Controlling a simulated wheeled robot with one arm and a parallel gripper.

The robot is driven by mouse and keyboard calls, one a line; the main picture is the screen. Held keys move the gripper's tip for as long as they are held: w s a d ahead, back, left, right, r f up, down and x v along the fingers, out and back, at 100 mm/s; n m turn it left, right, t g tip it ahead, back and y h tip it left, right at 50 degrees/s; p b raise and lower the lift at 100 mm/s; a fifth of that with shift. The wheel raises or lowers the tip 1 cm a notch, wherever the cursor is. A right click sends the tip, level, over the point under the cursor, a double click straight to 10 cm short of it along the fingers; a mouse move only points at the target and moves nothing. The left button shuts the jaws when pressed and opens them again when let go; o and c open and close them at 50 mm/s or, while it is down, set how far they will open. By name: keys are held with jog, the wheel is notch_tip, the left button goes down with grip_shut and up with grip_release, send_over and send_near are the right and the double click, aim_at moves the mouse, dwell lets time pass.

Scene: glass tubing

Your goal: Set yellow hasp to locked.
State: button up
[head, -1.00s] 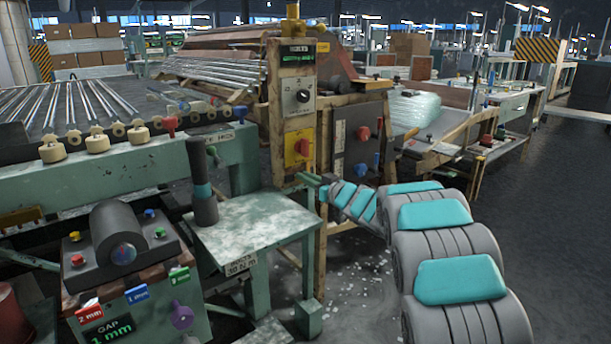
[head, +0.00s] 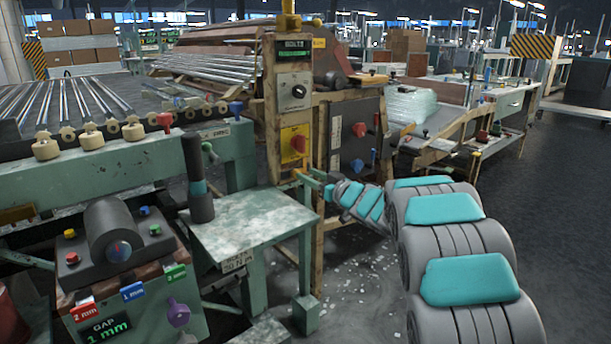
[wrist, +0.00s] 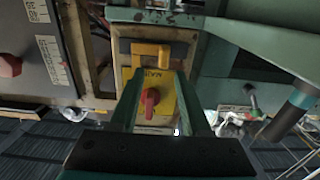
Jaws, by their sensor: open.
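A yellow plate (wrist: 166,90) marked MAIN carries a red rotary knob (wrist: 150,101) in the wrist view, where the lettering appears upside down. A yellow-orange bar (wrist: 151,50), which looks like the hasp, lies at the plate's edge above the knob in that view. Whether it is locked is not clear. In the head view the yellow plate (head: 288,152) and red knob (head: 299,143) are on the wooden post. My gripper (wrist: 158,74) is open, its green fingers either side of the plate, with nothing visibly held. It also shows just below the plate in the head view (head: 303,172).
A grey control panel (head: 345,130) with red and blue knobs stands right of the post. A green side table (head: 250,225) with a dark upright cylinder (head: 200,190) is at left. A dark selector dial (head: 298,91) sits above the plate. Open floor lies right.

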jog(key=v, duration=0.5)
jog(key=shift+f, duration=0.15)
jog(key=shift+d, duration=0.1)
jog(key=s+d+m+h, duration=0.4)
jog(key=d+h, duration=0.5)
jog(key=d, duration=0.1)
jog(key=s+d+f+m+g+h, duration=0.3)
jog(key=s+d+h, duration=0.15)
jog(key=s, duration=0.55)
jog(key=s+a+f+g+y, duration=0.1)
jog(key=s+a+f+g, duration=0.2)
jog(key=s, duration=1.1)
jog(key=s+a+f+g+y, duration=0.1)
jog(key=s+a+f+g, duration=0.2)
jog(key=s, duration=1.2)
jog(key=s+a+f+g+y, duration=0.1)
jog(key=s+a+f+g, duration=0.2)
jog(key=s+g, duration=0.4)
jog(key=s+f, duration=0.1)
jog(key=s, duration=0.7)
